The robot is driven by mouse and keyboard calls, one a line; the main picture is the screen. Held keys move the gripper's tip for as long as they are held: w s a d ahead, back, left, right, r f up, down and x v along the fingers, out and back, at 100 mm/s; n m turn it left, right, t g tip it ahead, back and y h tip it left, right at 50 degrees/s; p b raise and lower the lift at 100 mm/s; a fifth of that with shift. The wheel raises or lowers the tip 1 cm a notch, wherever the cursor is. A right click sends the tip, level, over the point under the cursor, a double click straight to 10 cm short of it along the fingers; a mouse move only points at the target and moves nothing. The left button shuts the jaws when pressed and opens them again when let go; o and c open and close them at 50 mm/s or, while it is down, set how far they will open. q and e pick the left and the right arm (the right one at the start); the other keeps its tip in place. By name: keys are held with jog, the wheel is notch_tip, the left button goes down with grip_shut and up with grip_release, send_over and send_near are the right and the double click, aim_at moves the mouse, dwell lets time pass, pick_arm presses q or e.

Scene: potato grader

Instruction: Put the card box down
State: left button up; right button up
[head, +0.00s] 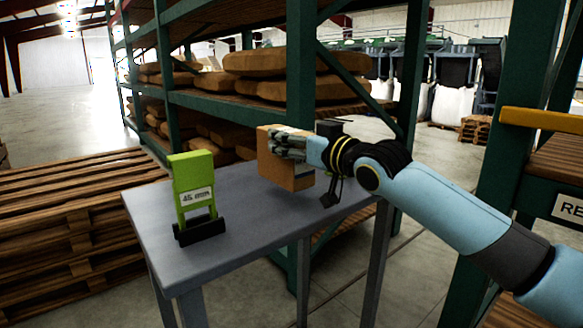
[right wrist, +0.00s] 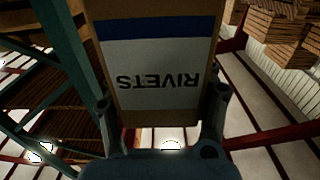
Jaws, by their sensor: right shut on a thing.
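The card box (head: 276,165) is brown and stands upright at the far side of the grey table (head: 243,222). My right gripper (head: 290,146) is shut on its upper part. The box's underside is at or just above the tabletop; I cannot tell whether it touches. In the right wrist view, the box (right wrist: 155,65) fills the space between the two fingers. Its white label has a blue band and reads RIVETS upside down. My left gripper is not in view.
A green gauge marked 45 mm (head: 193,190) stands in a black base at the table's left part. The middle of the tabletop is clear. A green rack (head: 300,130) with brown sacks is close behind. Stacked wooden pallets (head: 70,220) stand at the left.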

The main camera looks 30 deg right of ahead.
aim_at(295, 176)
notch_tip(295, 176, down, 4)
jog(key=b, duration=0.3)
jog(key=shift+r, duration=0.25)
jog(key=shift+f, duration=0.1)
jog(key=o, duration=1.4)
jog(key=shift+f, duration=0.1)
